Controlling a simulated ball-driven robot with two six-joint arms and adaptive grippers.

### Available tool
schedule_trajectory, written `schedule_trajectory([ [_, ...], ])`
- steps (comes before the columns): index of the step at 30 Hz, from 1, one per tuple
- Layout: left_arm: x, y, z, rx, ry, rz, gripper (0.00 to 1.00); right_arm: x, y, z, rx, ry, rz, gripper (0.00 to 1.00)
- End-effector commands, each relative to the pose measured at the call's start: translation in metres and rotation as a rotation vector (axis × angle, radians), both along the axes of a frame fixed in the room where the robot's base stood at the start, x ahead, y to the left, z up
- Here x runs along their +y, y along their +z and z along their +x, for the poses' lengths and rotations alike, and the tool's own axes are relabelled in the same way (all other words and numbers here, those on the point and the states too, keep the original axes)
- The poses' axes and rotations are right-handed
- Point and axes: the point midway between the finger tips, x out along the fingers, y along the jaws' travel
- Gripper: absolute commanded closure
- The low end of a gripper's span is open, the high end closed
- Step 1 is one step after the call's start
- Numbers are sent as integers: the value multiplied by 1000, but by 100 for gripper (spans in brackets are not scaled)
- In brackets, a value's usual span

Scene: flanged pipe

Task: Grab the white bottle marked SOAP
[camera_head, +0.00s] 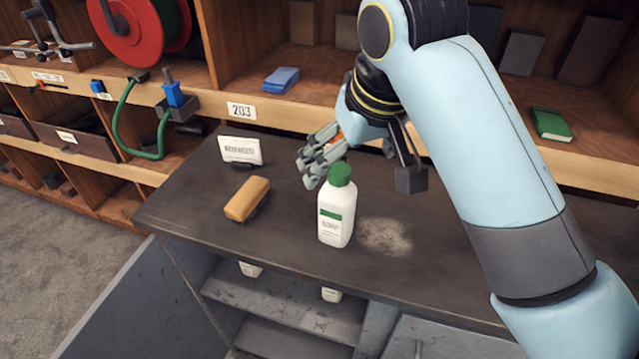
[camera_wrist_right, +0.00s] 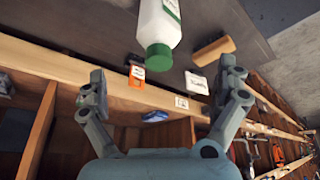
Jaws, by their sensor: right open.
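The white bottle (camera_head: 336,218) with a green cap and a green-banded label stands upright on the dark worktop; its label print is too small to read surely. In the right wrist view the bottle (camera_wrist_right: 156,24) shows at the top, cap towards me, between the lines of the two fingers but beyond their tips. My right gripper (camera_head: 318,160) is open and empty, at the far side of the bottle and slightly left of its cap, apart from it. Its spread fingers also show in the right wrist view (camera_wrist_right: 164,84). My left gripper is out of view.
A tan-topped brush or block (camera_head: 247,198) lies left of the bottle, with a white card (camera_head: 240,150) behind it. A shelf unit (camera_head: 240,111) with a red reel (camera_head: 140,28) runs along the back. An orange-marked card (camera_wrist_right: 136,76) stands near the bottle's cap in the wrist view.

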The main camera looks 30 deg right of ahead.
Motion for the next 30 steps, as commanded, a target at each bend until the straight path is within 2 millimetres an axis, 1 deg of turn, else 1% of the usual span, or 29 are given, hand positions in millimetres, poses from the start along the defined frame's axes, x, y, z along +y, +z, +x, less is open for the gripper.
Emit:
schedule_trajectory([
  [1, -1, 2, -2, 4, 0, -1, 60, 1, 5, 5, -2, -7, 5, 0],
  [2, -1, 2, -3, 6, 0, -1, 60, 1, 4, 7, -1, -9, 6, 0],
  [5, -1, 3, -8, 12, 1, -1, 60, 0, -10, 14, 2, -12, 6, 0],
  [9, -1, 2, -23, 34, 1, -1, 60, -1, -31, 22, 1, -10, 7, 0],
  [12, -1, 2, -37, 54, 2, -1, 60, -2, -40, 26, -2, -11, 6, 0],
  [15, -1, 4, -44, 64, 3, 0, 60, -4, -47, 28, -2, -11, 6, 0],
  [17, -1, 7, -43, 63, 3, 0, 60, -6, -53, 30, 0, -11, 6, 0],
  [19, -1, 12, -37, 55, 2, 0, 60, -8, -64, 33, 1, -11, 6, 0],
  [21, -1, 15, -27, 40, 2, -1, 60, -10, -75, 37, 0, -10, 6, 0],
  [25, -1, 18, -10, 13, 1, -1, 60, -11, -89, 42, -1, -10, 7, 0],
  [30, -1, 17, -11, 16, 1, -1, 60, -11, -92, 44, -4, -11, 7, 0],
])
